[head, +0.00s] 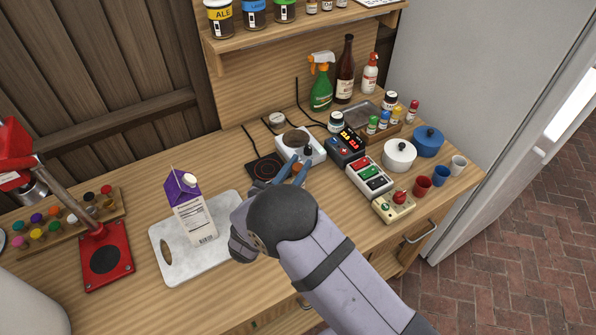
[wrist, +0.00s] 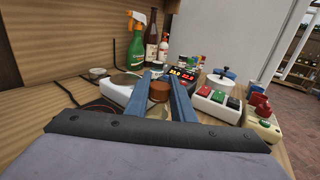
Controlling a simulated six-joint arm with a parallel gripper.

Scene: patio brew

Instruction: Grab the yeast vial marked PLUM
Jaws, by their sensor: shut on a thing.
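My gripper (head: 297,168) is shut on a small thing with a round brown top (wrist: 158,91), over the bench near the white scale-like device. Its blue fingers (wrist: 159,84) stand on both sides of that brown top in the wrist view. The body below the top and any label are hidden, so I cannot tell whether it is the PLUM vial. Vials with coloured caps stand in a wooden rack (head: 22,252) at the left. More small capped vials stand at a tray (head: 396,129) at the back right. No PLUM lettering is readable.
A white board (head: 168,270) holds a purple and white carton (head: 192,212). A black hot plate (head: 265,168), a white device (head: 312,155), a red-digit display box (head: 346,146) and a button box (head: 370,178) crowd the gripper. Bottles (head: 345,75) stand behind. Bare wood lies left of the hot plate.

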